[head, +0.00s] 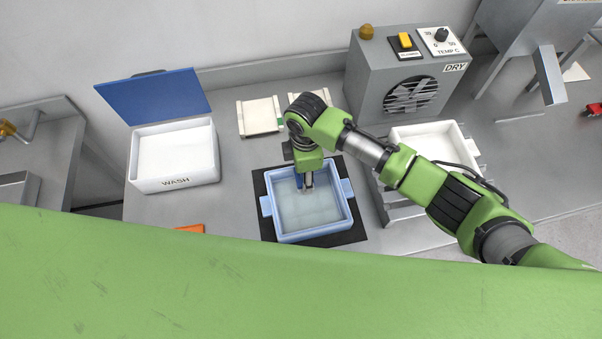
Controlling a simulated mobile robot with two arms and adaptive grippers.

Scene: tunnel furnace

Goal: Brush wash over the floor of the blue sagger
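The blue sagger (345,213) is a square, light-blue tray with side lugs on a black mat (352,235). Its floor looks pale grey-blue and faintly gridded, with uneven tone. My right gripper (304,186) points down over the far part of the sagger floor. A small darker blue piece shows at its fingers, but I cannot tell whether it is a brush or whether it touches the floor. The white box marked WASH (177,182) stands to the left, its blue lid (153,95) raised and white inside. My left gripper is not in view.
A grey DRY unit (400,75) with a fan stands behind right. A white tray (467,150) sits on a metal stand beside the sagger, under my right arm. Pale plates (258,117) lie behind. An orange item (190,228) lies front left. Bench between WASH box and mat is clear.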

